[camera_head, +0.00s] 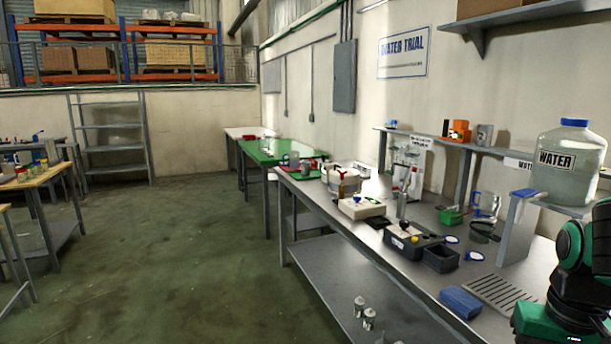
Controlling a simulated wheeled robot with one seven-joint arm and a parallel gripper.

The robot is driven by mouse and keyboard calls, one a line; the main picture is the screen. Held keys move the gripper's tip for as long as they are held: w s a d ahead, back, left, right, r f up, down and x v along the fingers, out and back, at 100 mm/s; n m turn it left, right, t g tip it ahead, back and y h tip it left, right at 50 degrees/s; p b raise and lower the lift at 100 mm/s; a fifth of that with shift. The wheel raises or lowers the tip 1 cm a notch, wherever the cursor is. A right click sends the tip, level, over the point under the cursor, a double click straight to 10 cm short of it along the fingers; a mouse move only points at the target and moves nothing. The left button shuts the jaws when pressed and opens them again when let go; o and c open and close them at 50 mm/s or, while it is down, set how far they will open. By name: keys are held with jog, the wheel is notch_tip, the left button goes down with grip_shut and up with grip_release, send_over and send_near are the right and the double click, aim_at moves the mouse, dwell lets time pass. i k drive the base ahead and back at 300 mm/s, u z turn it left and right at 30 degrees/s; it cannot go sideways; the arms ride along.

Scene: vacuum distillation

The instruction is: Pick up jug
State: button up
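A clear, jug-like vessel (488,204) with a bluish handle stands toward the back of the grey metal bench (381,240), left of the raised stand. A large clear water container (567,178) with a blue cap and a "WATER" label stands on the raised stand at right. A grey mug-like vessel (484,136) sits on the wall shelf. I cannot tell for sure which of these is the jug. Part of my green and black arm shows at the lower right, in front of the bench. My gripper is outside the picture.
A blue block (460,302) and a slotted drain plate (497,291) lie at the bench's near end. A dark open box (440,258) and instruments fill its middle. A green table (270,152) stands beyond. The floor (190,245) at left is clear.

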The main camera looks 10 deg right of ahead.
aim_at(293, 157)
jog(key=u, duration=0.25)
jog(key=i, duration=1.05)
jog(key=u, duration=0.6)
jog(key=i, duration=2.25)
jog(key=z, duration=0.3)
jog(key=i, duration=1.1)
jog(key=z, duration=0.5)
jog(key=i, duration=0.75)
jog(key=z, duration=0.2)
